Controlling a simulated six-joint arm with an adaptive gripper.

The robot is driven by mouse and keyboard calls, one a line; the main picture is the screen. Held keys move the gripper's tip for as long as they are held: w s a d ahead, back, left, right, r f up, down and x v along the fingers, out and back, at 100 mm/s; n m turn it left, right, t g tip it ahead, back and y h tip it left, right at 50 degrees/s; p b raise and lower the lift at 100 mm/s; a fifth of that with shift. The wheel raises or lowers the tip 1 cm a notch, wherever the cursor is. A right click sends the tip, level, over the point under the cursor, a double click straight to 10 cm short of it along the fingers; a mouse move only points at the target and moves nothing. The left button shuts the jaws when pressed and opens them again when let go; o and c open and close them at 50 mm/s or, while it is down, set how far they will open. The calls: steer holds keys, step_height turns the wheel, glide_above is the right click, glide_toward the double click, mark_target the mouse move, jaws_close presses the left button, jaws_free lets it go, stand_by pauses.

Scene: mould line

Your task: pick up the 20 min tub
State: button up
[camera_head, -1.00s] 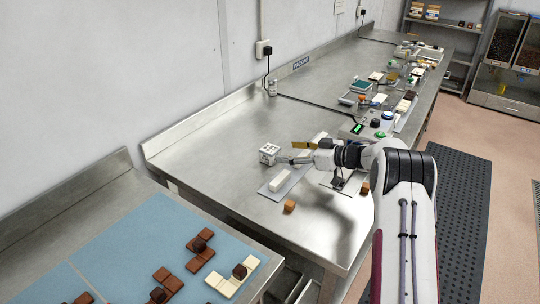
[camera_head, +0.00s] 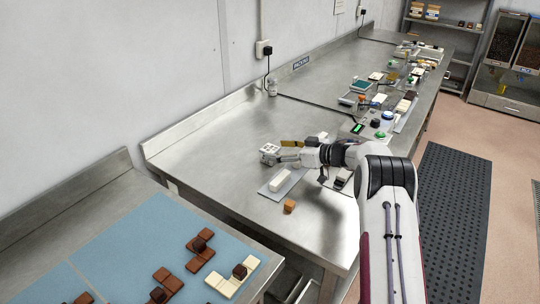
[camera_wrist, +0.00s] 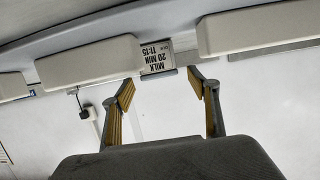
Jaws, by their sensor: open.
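In the wrist view, a small pale label (camera_wrist: 155,58) reads upside down "MILK 20 MIN 11:15". It sits just beyond and between my fingertips, and the shape of the tub bearing it is hard to make out. My gripper (camera_wrist: 163,84) is open, its two yellow-padded fingers spread with nothing between them. In the head view, my gripper (camera_head: 287,156) reaches left low over the steel bench. A small white cube-like thing with dark marks (camera_head: 269,152) is right at its tips. I cannot tell whether they touch.
Long white blocks flank the label on the left (camera_wrist: 90,60) and right (camera_wrist: 258,28). In the head view, a white block (camera_head: 280,183) on a grey tray and a caramel cube (camera_head: 289,206) lie in front of the gripper. The steel bench (camera_head: 205,155) is clear to the left.

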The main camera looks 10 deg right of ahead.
mark_target(270, 148)
steer(key=shift+x, duration=1.3)
steer(key=c, duration=1.3)
